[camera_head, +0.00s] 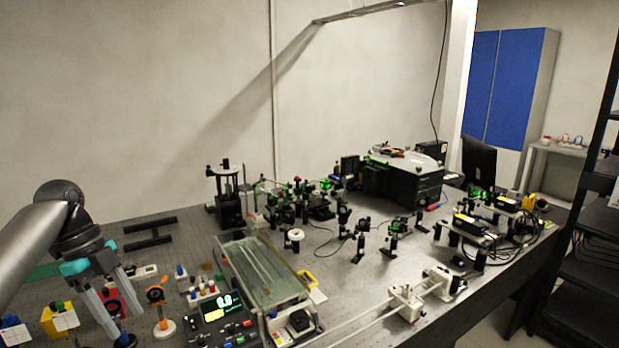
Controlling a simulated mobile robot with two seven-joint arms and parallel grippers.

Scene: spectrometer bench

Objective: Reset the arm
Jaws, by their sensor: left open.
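My left arm (38,235) comes in from the left edge, over the front left of the optical bench (190,262). Its gripper (116,325) points down with two pale fingers apart, and it is open. I see nothing held between the fingers. The fingertips are close to a small dark post and a red piece near the front edge of the picture; I cannot tell whether they touch. My right gripper is not in view.
Several optical mounts and a large black instrument (402,180) fill the bench's middle and back.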

